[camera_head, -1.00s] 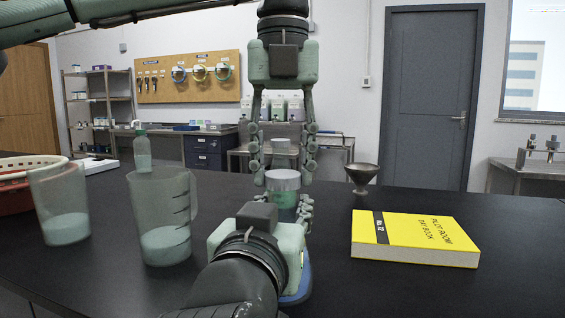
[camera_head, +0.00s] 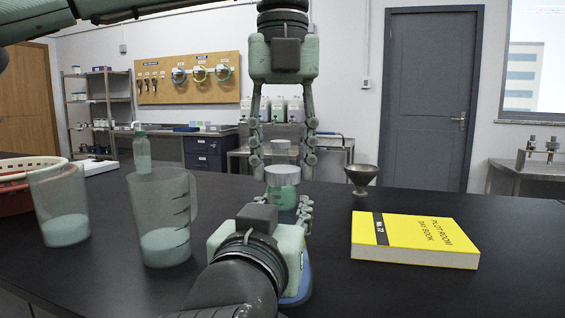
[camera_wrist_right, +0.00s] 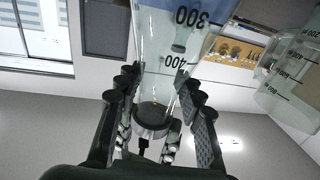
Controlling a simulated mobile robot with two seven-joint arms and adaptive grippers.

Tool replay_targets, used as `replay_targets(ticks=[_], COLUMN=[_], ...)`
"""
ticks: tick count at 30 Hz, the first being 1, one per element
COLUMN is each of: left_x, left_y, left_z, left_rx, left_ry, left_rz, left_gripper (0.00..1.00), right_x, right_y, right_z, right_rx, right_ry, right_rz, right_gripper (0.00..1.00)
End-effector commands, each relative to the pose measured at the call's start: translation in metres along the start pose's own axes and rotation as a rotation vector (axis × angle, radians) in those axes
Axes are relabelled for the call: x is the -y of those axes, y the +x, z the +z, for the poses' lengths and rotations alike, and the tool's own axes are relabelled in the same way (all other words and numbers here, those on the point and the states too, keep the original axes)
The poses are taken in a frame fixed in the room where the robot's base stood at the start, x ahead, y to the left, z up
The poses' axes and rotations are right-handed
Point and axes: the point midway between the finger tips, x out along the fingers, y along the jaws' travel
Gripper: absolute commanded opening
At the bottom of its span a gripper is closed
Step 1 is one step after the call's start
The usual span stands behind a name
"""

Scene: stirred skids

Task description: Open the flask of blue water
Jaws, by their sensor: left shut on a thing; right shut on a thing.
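The flask (camera_head: 284,198) stands upright on the black table, mostly hidden behind my right gripper. In the right wrist view, the clear flask (camera_wrist_right: 178,42) shows 300 and 400 marks, upside down, and blue at the picture's top edge. My right gripper (camera_wrist_right: 158,112) is shut on the flask; in the head view it (camera_head: 300,215) is low in the middle. The grey cap (camera_head: 283,173) is at the flask's top. My left gripper (camera_head: 283,163) comes down from above and is shut on the cap. I cannot tell whether a gap separates cap and flask.
Two clear beakers (camera_head: 165,215) (camera_head: 60,205) and a spray bottle (camera_head: 142,152) stand left. A red basket (camera_head: 15,203) is at the far left. A yellow book (camera_head: 415,240) lies right, with a dark funnel (camera_head: 361,175) behind it. The table's far right is clear.

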Motion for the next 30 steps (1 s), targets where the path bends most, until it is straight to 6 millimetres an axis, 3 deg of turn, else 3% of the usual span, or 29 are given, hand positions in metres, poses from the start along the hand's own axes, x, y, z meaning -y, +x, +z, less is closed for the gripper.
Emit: replay_targets(ticks=[22,30], left_x=[0.000,0.001], left_y=[-0.015,-0.047], left_z=[0.000,0.000], left_rx=[0.000,0.001], left_ry=[0.001,0.000], left_rz=[0.001,0.000], left_gripper=[0.07,0.07], right_x=[0.000,0.000], right_y=[0.000,0.000], right_z=[0.002,0.003], right_rx=[0.006,0.006], right_ry=[-0.002,-0.002], right_rz=[0.001,0.001], right_gripper=[0.00,0.00])
